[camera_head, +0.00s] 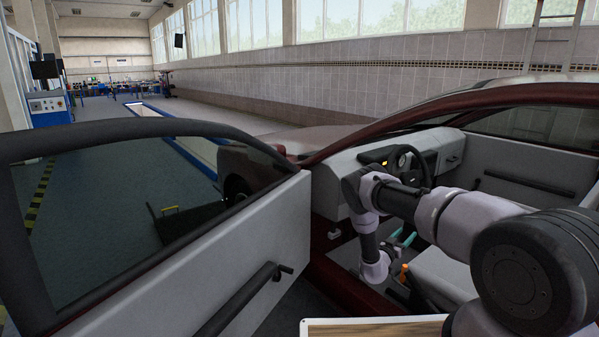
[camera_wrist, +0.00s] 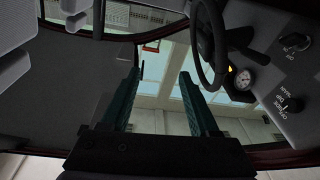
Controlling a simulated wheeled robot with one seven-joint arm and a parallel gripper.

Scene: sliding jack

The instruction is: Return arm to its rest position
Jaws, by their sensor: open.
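My arm (camera_head: 440,212) reaches through the open door of a dark red car into its cabin, with the wrist bent down between the steering wheel and the front seat. My gripper (camera_head: 403,238) shows only as small teal fingers below the steering wheel. In the wrist view, my gripper (camera_wrist: 160,76) has its two teal fingers spread apart with nothing between them. The steering wheel (camera_head: 408,165) is just beyond the arm; it also shows in the wrist view (camera_wrist: 221,50), to the right of the fingers.
The open car door (camera_head: 255,260) stands at the left, with its window frame (camera_head: 130,128) raised. The dashboard (camera_wrist: 285,90) with a round gauge is close on the right in the wrist view. An orange-topped lever (camera_head: 404,270) stands near the seat (camera_head: 445,272). Floor beyond the door is largely clear.

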